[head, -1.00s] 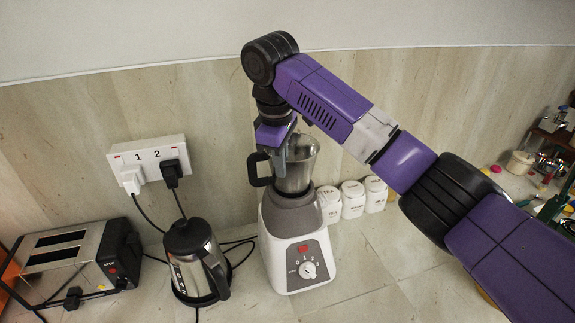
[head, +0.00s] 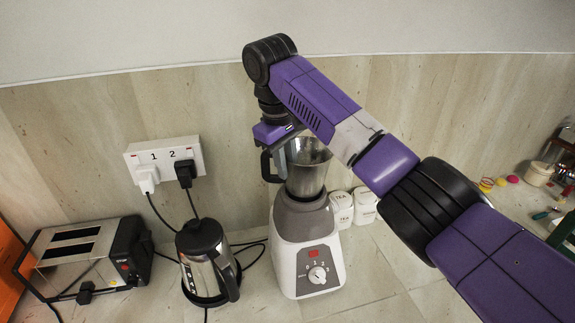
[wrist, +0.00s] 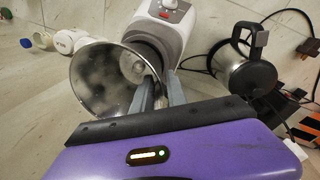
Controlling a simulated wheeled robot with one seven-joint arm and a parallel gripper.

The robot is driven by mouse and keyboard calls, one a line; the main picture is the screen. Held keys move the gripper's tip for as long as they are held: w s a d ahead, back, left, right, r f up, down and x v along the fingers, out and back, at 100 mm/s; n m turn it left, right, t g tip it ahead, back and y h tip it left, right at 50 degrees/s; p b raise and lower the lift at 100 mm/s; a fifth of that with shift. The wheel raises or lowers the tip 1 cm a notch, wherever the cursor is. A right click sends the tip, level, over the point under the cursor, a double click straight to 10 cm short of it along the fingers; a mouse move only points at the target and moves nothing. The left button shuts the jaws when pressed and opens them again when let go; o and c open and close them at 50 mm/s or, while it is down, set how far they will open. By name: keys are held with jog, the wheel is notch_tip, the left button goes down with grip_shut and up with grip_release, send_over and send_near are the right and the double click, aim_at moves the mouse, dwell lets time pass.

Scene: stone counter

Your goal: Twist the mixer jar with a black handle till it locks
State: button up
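My gripper (head: 283,160) points down at the jar's handle side, with a finger beside the rim. In the wrist view, the jar's round mouth (wrist: 98,80) lies left of my gripper (wrist: 160,92), whose two grey fingers stand a little apart by the rim. The handle is hidden there, so whether the fingers press on it is unclear. The mixer base (wrist: 160,32) shows behind.
A steel kettle (head: 205,262) and a toaster (head: 75,258) stand to the left, with loose cables. A wall socket (head: 166,157) is behind them. White canisters (head: 365,207) stand close on the mixer's right. Small items, including a jar (head: 538,173), are at far right.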

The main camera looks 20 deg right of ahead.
jog(key=shift+o, duration=0.7)
